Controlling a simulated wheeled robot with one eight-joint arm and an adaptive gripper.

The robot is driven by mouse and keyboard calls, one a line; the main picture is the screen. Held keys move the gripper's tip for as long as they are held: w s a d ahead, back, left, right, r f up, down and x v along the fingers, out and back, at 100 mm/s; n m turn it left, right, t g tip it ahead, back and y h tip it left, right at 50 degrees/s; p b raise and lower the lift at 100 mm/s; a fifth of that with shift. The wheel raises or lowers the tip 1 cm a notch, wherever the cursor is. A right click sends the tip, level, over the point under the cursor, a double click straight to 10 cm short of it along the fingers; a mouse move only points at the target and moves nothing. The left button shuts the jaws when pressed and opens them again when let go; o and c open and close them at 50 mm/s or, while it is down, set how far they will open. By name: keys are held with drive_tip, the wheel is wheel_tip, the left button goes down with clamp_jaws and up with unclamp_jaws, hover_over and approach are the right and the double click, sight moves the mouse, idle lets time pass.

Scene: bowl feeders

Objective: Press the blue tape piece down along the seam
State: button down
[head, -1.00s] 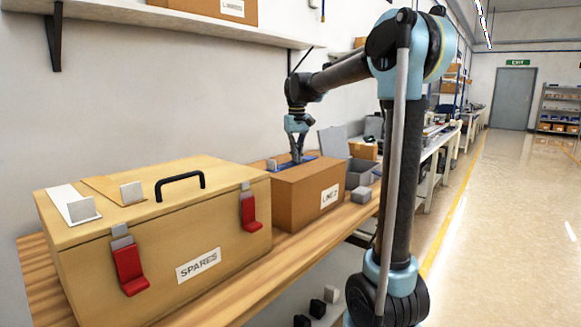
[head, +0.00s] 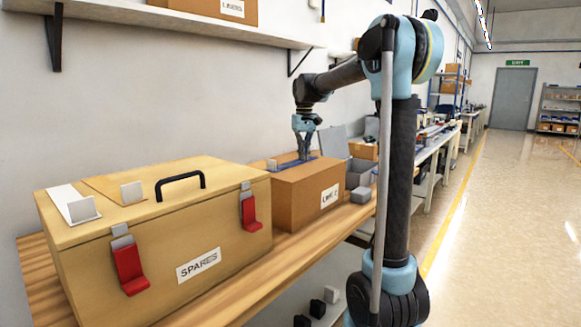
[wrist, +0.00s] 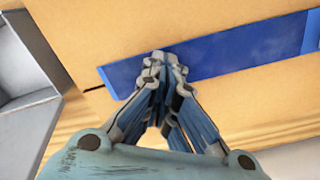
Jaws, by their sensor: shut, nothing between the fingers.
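The blue tape piece (wrist: 235,52) is a long strip on top of the brown cardboard box (head: 308,200). In the wrist view a short dark stretch of the seam (wrist: 94,88) shows beyond the tape's left end; the tape hides the seam under it. The tape also shows in the head view (head: 290,165), partly behind my fingers. My gripper (wrist: 165,62) is shut and empty, fingers pointing down, its tips over the tape left of its middle in the wrist view. The tips look at or very near the tape; I cannot tell whether they touch.
A large tan SPARES case (head: 150,235) with a black handle and red latches stands left of the box on the wooden bench (head: 255,285). Grey bins (head: 358,175) stand right of the box. A wall shelf (head: 180,22) is above. The aisle at right is clear.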

drive_tip(key=shift+w+d, duration=1.1)
drive_tip(key=shift+w, duration=0.25)
drive_tip(key=shift+a+r, duration=0.1)
drive_tip(key=shift+r, duration=3.45)
drive_tip(key=shift+m+t, duration=0.3)
drive_tip(key=shift+m, duration=0.3)
drive_tip(key=s+d+f, duration=0.1)
drive_tip(key=s+d, duration=0.1)
drive_tip(key=s, duration=0.2)
drive_tip(key=s+d+f, duration=0.1)
drive_tip(key=s+d, duration=0.1)
drive_tip(key=s, duration=0.2)
drive_tip(key=s+d+f, duration=0.2)
drive_tip(key=s, duration=0.2)
drive_tip(key=shift+d+f, duration=0.1)
drive_tip(key=shift+d, duration=0.15)
drive_tip(key=s+d+f+m, duration=0.1)
drive_tip(key=s+d+f, duration=0.3)
drive_tip(key=s+f, duration=0.9)
drive_tip(key=s+d+f+m+t, duration=0.1)
drive_tip(key=s+d+f, duration=0.3)
drive_tip(key=s+f, duration=1)
drive_tip(key=shift+s+d+m+t, duration=0.15)
drive_tip(key=shift+s+m+t, duration=0.15)
drive_tip(key=shift+s+m, duration=0.35)
